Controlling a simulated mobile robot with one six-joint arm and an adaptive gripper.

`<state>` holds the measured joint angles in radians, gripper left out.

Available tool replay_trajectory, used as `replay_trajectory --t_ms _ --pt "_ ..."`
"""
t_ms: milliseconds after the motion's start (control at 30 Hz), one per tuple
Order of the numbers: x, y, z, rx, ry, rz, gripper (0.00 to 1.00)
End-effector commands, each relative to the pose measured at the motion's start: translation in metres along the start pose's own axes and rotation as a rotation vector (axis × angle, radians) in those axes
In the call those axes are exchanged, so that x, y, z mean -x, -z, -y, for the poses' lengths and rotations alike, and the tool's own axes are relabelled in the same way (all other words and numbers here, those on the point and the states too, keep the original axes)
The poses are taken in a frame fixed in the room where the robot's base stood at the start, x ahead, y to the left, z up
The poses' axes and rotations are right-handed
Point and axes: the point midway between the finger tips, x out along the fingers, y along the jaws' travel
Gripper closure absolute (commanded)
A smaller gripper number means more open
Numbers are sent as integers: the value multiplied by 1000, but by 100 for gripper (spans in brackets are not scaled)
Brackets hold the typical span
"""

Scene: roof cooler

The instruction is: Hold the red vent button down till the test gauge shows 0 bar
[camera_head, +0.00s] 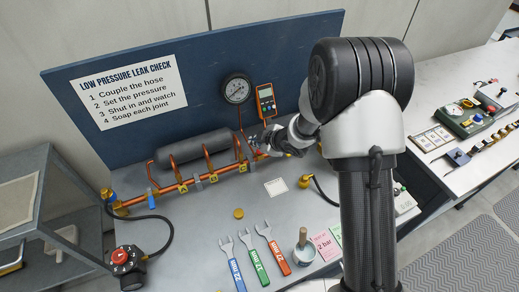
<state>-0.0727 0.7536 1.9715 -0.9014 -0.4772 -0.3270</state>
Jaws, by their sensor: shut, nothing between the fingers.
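My gripper (266,146) is shut at the right end of the copper pipe assembly, just below the orange handheld meter. The red vent button cannot be made out; my gripper and wrist cover that part of the pipework. Whether my fingertips touch anything there cannot be told. A round dial gauge (237,88) with a pale face stands on a stem against the blue board. The orange meter (266,101) with a small screen is to its right. Which of the two is the test gauge is unclear, and both readings are too small to read.
A dark cylinder (194,148) lies behind the copper pipes (180,187). A regulator with a red knob (122,257) is at the front left. Several wrenches (248,258), a brush pot (304,247) and coloured cards (326,245) lie in front. A grey shelf (40,210) stands left.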

Motion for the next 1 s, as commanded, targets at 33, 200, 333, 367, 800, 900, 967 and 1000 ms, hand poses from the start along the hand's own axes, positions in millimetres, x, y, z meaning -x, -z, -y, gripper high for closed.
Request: replay_trajectory --t_ms 33,200,333,367,800,900,967,1000 --pt "7 5 -5 0 -1 0 100" --pt "19 14 -14 1 -1 0 100" --pt "28 20 -20 0 -1 0 100" --pt "29 21 -21 0 -1 0 100" --pt "28 21 -21 0 0 0 100" --pt "28 21 -21 0 0 0 100" --pt "28 21 -21 0 0 0 100" --pt "28 21 -21 0 0 0 100"
